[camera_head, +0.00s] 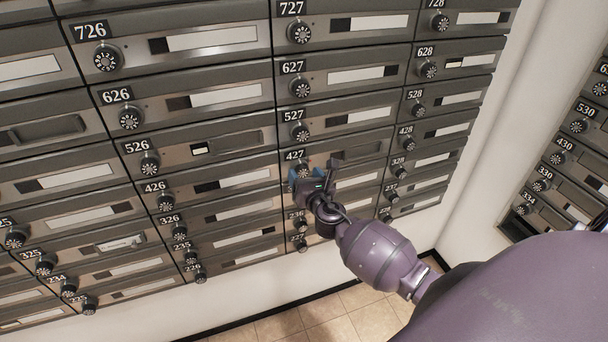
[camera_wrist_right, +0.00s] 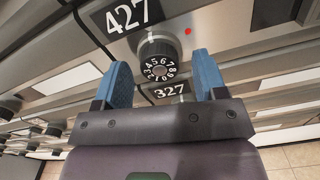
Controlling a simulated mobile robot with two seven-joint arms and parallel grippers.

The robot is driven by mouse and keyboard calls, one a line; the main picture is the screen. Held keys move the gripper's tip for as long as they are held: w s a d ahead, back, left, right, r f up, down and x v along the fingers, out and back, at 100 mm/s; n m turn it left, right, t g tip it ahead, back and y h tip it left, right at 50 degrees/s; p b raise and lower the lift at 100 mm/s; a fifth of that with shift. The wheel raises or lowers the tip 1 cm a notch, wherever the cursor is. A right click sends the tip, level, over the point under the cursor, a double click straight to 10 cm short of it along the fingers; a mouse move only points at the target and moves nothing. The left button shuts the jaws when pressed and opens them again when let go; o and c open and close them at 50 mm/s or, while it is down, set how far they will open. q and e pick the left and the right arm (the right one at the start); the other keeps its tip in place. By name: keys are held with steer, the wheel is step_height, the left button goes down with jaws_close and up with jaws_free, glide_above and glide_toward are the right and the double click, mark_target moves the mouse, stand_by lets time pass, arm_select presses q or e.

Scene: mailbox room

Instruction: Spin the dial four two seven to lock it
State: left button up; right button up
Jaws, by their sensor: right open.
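The mailbox labelled 427 (camera_head: 295,156) is in the middle of the wall of boxes in the head view. In the right wrist view its label (camera_wrist_right: 128,14) is at the top, and its round black dial (camera_wrist_right: 159,66) with white numerals is just below. A small red light (camera_wrist_right: 187,31) shows beside the dial. My right gripper (camera_head: 314,178) is at this dial and hides most of it in the head view. Its blue fingers (camera_wrist_right: 162,82) are open, one on each side of the dial, with gaps between. My left gripper is not in view.
Dials of neighbouring boxes stick out all around, including 527 (camera_head: 301,133) above and 327 below, whose label (camera_wrist_right: 170,91) shows between my fingers. Another bank of boxes (camera_head: 570,150) stands at the right, past a white wall (camera_head: 490,150). Tiled floor (camera_head: 340,310) lies below.

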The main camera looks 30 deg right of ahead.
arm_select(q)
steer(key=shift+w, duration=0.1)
arm_select(e)
steer(key=shift+w+d, duration=0.1)
steer(key=shift+w, duration=0.3)
steer(key=c, duration=0.7)
steer(key=shift+c, duration=1.1)
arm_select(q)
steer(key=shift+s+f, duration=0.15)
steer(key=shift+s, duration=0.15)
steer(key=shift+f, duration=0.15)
arm_select(e)
steer(key=shift+m, duration=0.3)
